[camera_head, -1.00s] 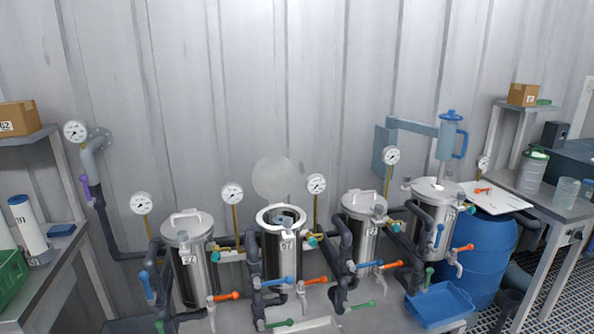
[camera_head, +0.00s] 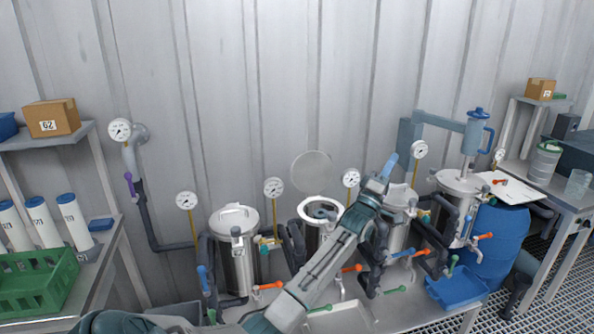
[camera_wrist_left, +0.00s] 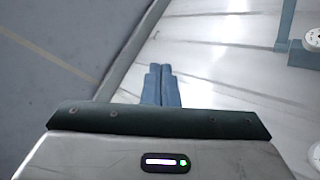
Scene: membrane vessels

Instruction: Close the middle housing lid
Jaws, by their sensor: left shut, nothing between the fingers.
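The open steel housing (camera_head: 309,238) stands second from the left in the row, its white rim facing up and something dark blue-grey inside its mouth. Its round, pale lid (camera_head: 312,171) stands raised against the wall, behind and above the rim; its hinge is hard to make out. My left arm crosses in front of the housing and hides its right side. My left gripper (camera_head: 389,165) is shut and empty, up and to the right of the lid, apart from it. Its blue fingers (camera_wrist_left: 161,85) are together in the left wrist view. My right gripper is not in view.
Closed housings stand left (camera_head: 237,265) and right (camera_head: 460,190) of the open one. Pressure gauges (camera_head: 274,188) on thin stems rise between them. Pipes and coloured valve handles crowd the front. The wall area above the gauges is clear.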

